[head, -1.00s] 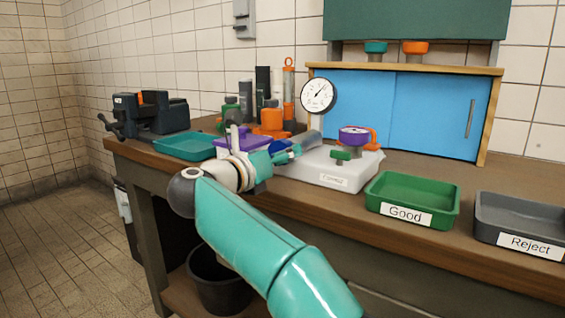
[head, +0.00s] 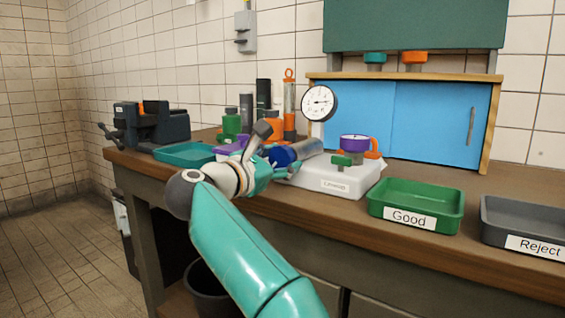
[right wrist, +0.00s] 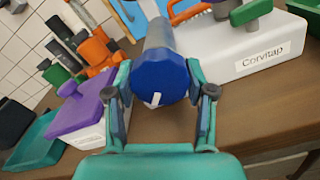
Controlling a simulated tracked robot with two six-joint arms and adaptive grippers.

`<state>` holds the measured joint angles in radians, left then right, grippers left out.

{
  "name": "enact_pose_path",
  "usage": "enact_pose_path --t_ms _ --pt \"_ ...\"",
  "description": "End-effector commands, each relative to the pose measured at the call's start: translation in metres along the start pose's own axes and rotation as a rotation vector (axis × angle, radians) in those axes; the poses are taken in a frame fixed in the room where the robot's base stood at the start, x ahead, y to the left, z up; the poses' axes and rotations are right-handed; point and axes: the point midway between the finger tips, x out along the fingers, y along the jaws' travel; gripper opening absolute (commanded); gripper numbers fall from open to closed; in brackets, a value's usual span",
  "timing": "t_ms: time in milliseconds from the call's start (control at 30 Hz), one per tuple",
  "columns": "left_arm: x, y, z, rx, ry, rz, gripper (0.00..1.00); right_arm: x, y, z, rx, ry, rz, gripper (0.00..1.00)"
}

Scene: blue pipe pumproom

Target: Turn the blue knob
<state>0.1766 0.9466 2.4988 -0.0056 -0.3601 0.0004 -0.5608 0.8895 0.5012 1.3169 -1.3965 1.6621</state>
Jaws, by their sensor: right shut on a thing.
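The blue knob (right wrist: 160,82) is a round cap with a white mark near its lower rim, on the end of a grey cylinder (right wrist: 160,36). In the head view the knob (head: 281,156) sits at the left end of the white unit (head: 335,183), partly covered by my gripper. My right gripper (right wrist: 160,88) is shut on the knob, one finger on each side of it. In the head view the right gripper (head: 283,165) reaches it from the left front. My left gripper is not in view.
A dial gauge (head: 319,103) stands above the unit. A purple-lidded box (right wrist: 82,112) and a teal tray (head: 184,153) lie left. A purple knob (head: 355,143), green tray (head: 416,204) and grey tray (head: 522,226) are to the right.

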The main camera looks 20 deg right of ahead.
Motion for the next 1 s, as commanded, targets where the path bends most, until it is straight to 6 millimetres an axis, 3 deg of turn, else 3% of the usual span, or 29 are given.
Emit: enact_pose_path --t_ms 33,500,533,667,1000 --pt "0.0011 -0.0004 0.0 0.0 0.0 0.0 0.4 -0.0017 0.0004 -0.0081 0.001 0.011 -0.001 0.19" --pt "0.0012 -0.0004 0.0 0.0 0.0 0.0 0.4 -0.0018 0.0006 -0.0081 0.012 0.012 -0.001 0.19" --pt "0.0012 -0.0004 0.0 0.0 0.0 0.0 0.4 -0.0018 0.0007 -0.0081 0.012 0.012 -0.001 0.59" --pt "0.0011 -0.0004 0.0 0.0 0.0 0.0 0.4 -0.0014 0.0006 -0.0063 0.014 0.01 -0.001 0.8" --pt "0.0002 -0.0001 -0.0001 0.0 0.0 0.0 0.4 -0.0018 0.0004 -0.0026 0.018 0.006 0.0 0.8"
